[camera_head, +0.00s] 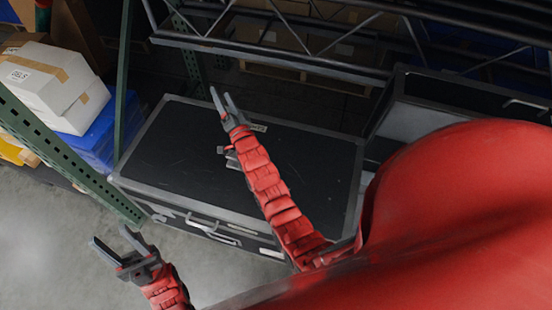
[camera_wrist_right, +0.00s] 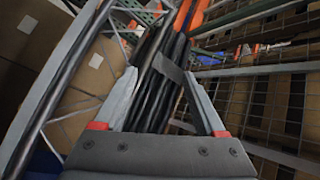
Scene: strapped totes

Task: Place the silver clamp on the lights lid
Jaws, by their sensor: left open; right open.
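A large black case with a grey metal edge has a flat, scuffed lid (camera_head: 190,140) in the head view. A small pale label (camera_head: 258,127) is on it, too small to read. A small grey metal object (camera_head: 229,154), which looks like the silver clamp, is on the lid beside my right forearm, partly hidden by it. My right gripper (camera_head: 222,93) is open and empty, reaching over the far part of the lid; its spread fingers also show in the right wrist view (camera_wrist_right: 165,100). My left gripper (camera_head: 112,238) is open and empty over the floor, left of the case's front.
A black truss (camera_head: 275,58) crosses behind the case. A green rack post (camera_head: 75,155) stands at the left, with white boxes (camera_head: 60,85) and a blue tote (camera_head: 100,135). Another black case (camera_head: 450,90) stands at the right. Bare floor (camera_head: 50,240) is at front left.

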